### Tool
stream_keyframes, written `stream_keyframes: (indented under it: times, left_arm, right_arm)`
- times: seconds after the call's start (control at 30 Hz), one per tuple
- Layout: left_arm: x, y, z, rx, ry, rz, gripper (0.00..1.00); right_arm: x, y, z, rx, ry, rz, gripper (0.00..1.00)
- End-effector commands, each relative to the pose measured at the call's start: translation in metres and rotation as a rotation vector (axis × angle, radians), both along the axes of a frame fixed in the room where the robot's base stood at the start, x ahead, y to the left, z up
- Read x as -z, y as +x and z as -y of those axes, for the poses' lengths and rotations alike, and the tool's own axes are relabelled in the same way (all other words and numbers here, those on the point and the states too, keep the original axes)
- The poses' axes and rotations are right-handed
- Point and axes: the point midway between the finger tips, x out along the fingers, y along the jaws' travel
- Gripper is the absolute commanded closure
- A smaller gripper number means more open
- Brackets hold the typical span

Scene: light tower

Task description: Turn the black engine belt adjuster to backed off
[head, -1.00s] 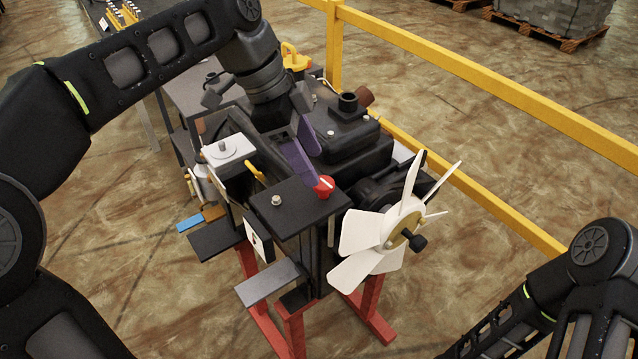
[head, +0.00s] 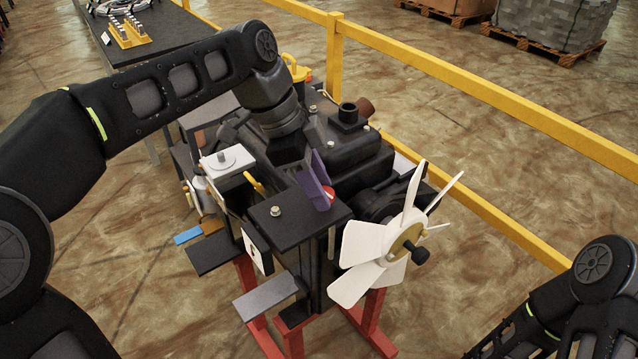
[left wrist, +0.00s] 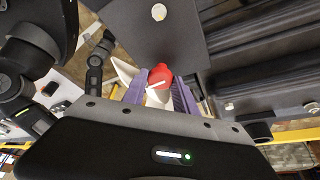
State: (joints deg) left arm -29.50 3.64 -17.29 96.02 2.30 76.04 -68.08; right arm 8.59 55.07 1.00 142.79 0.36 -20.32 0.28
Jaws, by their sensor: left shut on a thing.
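The black engine (head: 355,145) stands on a red stand. A red knob with a white mark (head: 330,194), which I take to be the belt adjuster, sits at the edge of a flat black plate, beside the white fan. My left gripper (head: 318,184) reaches down to it with purple fingers, one partly hiding the knob. In the left wrist view the red knob (left wrist: 160,76) is between the purple fingers (left wrist: 159,92), and the gripper is shut on it. My right arm is at the lower right; its gripper is outside the picture.
The white fan (head: 375,247) stands out close to the knob. A bolt (head: 275,211) rises from the black plate (head: 290,225). A yellow rail (head: 480,95) runs behind the engine. A dark table (head: 165,30) stands at the back left. Open floor lies to the right.

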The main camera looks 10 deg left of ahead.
Motion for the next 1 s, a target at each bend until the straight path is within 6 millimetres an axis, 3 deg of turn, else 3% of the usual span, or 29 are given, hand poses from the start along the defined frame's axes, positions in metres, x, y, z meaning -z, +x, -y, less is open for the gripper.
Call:
stream_keyframes:
  times: [0.33,0.7,1.0]
  left_arm:
    - [-0.0002,0.0002,-0.0001,0.0,0.0,0.001,1.0]
    - [0.0002,0.0,-0.0001,-0.02,0.0,0.003,1.0]
    - [0.0014,-0.0011,-0.0001,-0.142,-0.002,0.002,1.0]
  right_arm:
    - [0.0,-0.0001,0.0,0.0,0.0,0.0,0.64]
    - [0.0018,0.0001,-0.0001,0.0,0.0,0.0,0.64]
    - [0.0098,0.0012,-0.0005,-0.001,0.002,0.004,0.64]
